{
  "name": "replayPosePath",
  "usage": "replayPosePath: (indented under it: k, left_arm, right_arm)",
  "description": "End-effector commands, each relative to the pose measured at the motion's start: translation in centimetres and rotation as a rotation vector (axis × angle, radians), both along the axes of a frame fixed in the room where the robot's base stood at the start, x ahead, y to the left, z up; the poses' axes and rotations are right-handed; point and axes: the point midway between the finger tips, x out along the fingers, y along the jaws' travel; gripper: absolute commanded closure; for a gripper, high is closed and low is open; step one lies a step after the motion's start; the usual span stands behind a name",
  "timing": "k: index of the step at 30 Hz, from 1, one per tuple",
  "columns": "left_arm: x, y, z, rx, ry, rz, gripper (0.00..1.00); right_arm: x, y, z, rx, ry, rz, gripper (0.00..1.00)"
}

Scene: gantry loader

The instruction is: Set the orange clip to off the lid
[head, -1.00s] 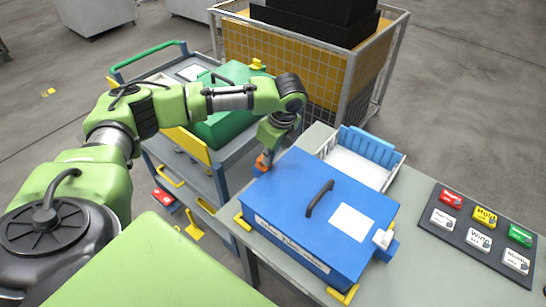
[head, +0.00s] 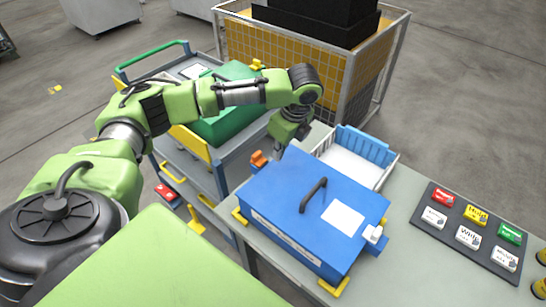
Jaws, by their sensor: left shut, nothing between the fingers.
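The blue box (head: 280,239) stands on the grey table with its blue lid (head: 285,180) closed. The lid has a black handle (head: 313,195) and a white label. The orange clip (head: 258,159) is at the box's far left edge. It sticks up and outward beside the lid edge and seems clear of the lid top. A pale clip (head: 373,234) is at the box's right side. My left gripper (head: 279,151) is shut and empty, just right of the orange clip and apart from it, by the lid's far corner. Its fingertips are small and partly hidden. My right gripper is out of view.
A blue-and-white bin (head: 362,152) stands behind the box. A dark board (head: 420,226) with coloured blocks lies at the right. Yellow corner stops (head: 335,287) bound the box. A cart with a green case (head: 235,118) stands left, and a yellow mesh cage (head: 300,65) behind.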

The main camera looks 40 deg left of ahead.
Motion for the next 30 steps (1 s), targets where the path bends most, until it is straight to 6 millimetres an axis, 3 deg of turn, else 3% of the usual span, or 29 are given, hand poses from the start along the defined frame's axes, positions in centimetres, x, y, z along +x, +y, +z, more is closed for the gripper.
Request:
replayPosePath:
  k: [5, 10, 14, 30]
  left_arm:
    - [0.0, -0.8, 3.0, 0.001, -0.003, 0.0, 1.0]
    - [-0.1, -1.2, 4.7, 0.0, -0.001, 0.0, 1.0]
    - [-0.1, -1.3, 5.1, 0.0, 0.001, 0.0, 1.0]
    - [-0.1, -1.3, 5.1, 0.001, 0.001, 0.001, 1.0]
  right_arm:
    - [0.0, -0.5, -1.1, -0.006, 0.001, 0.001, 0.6]
    - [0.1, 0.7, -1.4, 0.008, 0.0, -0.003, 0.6]
    - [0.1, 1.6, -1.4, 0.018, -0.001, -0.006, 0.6]
    - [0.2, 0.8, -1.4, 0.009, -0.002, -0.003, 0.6]
